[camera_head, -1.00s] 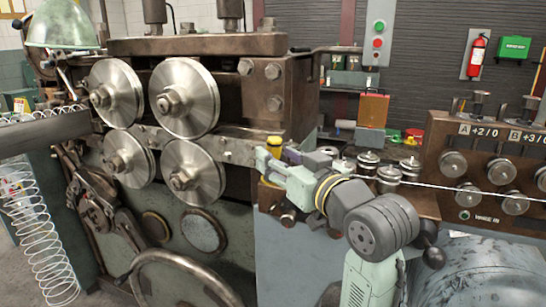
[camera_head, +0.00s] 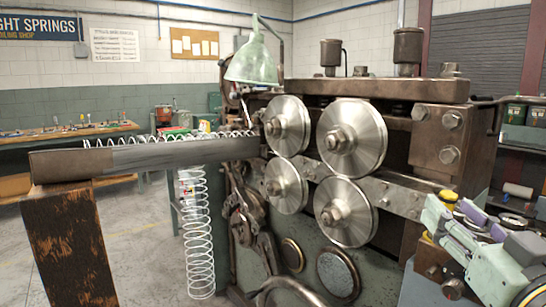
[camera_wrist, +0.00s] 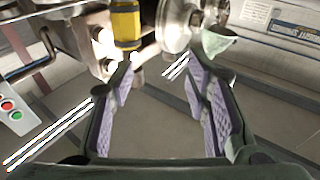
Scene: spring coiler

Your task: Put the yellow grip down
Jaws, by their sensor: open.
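A yellow grip with dark bands (camera_wrist: 125,24) stands out at the top of the wrist view, beyond my left fingertip and apart from it. In the head view a small yellow part (camera_head: 448,196), probably the same grip, shows just behind my gripper at the machine's right end; its lower part is hidden. My gripper (camera_wrist: 158,88) is open, with its purple pads wide apart and nothing between them. In the head view my gripper (camera_head: 452,212) is at the lower right, close beside the machine.
The coiler's steel rollers (camera_head: 347,137) fill the middle of the head view. A metal trough (camera_head: 150,155) extends left from them, with a coiled spring (camera_head: 197,230) hanging below. A green lamp (camera_head: 252,62) stands behind.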

